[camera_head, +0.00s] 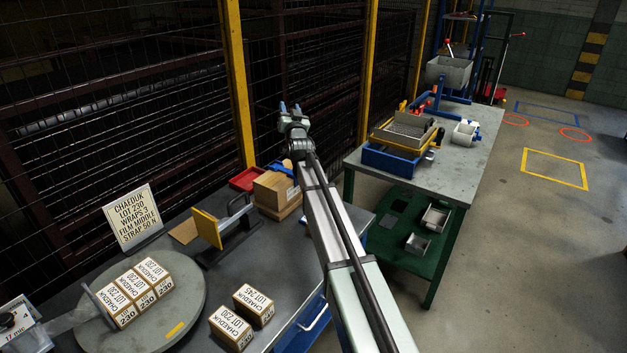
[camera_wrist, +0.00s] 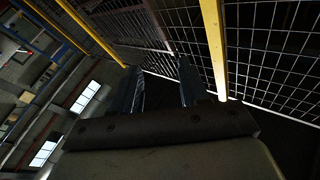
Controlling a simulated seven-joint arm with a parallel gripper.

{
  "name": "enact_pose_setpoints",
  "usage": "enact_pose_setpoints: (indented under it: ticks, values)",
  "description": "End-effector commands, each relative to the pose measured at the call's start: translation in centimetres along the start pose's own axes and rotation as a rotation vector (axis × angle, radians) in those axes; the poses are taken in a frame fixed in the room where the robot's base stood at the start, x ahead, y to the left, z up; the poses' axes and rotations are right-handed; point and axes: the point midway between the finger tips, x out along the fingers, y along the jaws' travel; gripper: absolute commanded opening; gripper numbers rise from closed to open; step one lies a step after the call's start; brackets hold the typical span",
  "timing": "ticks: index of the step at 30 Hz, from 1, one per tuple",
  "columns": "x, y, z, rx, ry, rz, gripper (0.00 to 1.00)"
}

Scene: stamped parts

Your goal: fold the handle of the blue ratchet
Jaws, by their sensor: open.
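My gripper (camera_head: 290,109) is raised above the near table, in front of the mesh fence, with its fingers pointing up and away. In the wrist view my gripper (camera_wrist: 161,80) shows two separate fingers with nothing between them. I cannot pick out the blue ratchet for certain. On the far table, a blue crate (camera_head: 386,161) sits under a yellow-rimmed tray (camera_head: 388,136), with small red, yellow and metal fittings around them. A grey bin with blue parts (camera_head: 465,132) stands to their right. No ratchet shows in the wrist view.
The near table holds a round turntable (camera_head: 190,318) with labelled boxes, two loose boxes (camera_head: 232,326), a sign (camera_head: 133,217), a yellow plate (camera_head: 206,229) and brown cartons (camera_head: 274,190). A yellow post (camera_head: 238,85) stands near my gripper. The floor at right is open.

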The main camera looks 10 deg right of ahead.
Motion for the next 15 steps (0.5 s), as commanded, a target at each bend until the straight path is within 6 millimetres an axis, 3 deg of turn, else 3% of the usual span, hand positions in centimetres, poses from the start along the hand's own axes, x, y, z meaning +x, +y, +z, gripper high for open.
enact_pose_setpoints:
  ticks: [8, 15]
  values:
    - [-1.2, -3.3, 6.3, -0.102, -0.232, -0.016, 0.44]
    - [-4.9, -5.4, 14.3, -0.292, -0.548, 0.062, 0.44]
